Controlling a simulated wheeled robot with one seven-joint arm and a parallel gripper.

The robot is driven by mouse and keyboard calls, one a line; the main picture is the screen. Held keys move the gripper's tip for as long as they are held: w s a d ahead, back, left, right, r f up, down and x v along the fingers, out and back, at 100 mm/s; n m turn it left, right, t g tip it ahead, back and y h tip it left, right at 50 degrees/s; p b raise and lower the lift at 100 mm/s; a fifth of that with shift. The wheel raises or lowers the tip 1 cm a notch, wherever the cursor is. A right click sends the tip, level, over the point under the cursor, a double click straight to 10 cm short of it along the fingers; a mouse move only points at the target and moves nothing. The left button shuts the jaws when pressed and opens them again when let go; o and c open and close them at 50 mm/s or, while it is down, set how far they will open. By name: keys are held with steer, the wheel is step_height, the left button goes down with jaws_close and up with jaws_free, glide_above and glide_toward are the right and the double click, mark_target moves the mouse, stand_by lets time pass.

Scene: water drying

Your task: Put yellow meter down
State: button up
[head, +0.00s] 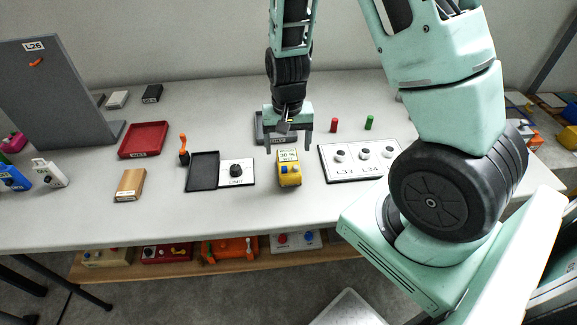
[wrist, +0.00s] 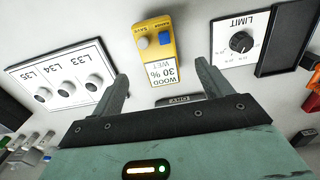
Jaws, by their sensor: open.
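The yellow meter (head: 289,171) stands on the white table in the head view, between the LIMIT knob panel and the L33/L34 panel. In the wrist view the yellow meter (wrist: 157,52) shows its screen reading 30 % WET, with a blue and a white button. My gripper (head: 288,147) is open and empty, behind the meter in the head view. In the wrist view, my gripper's fingers (wrist: 162,80) are spread wide and the meter lies beyond the tips, apart from both.
The LIMIT panel (head: 237,172) and a black tray (head: 203,171) are left of the meter. The L33/L34 panel (head: 357,158) is to the right. A dark grey tray (head: 262,128) lies behind, partly hidden by my gripper. A red tray (head: 143,139) and wooden block (head: 130,184) stand further left.

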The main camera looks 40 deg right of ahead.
mark_target(289, 162)
steer(key=shift+d+f, duration=0.2)
steer(key=shift+f, duration=2.85)
steer(key=c, duration=1.3)
steer(key=shift+r, duration=0.1)
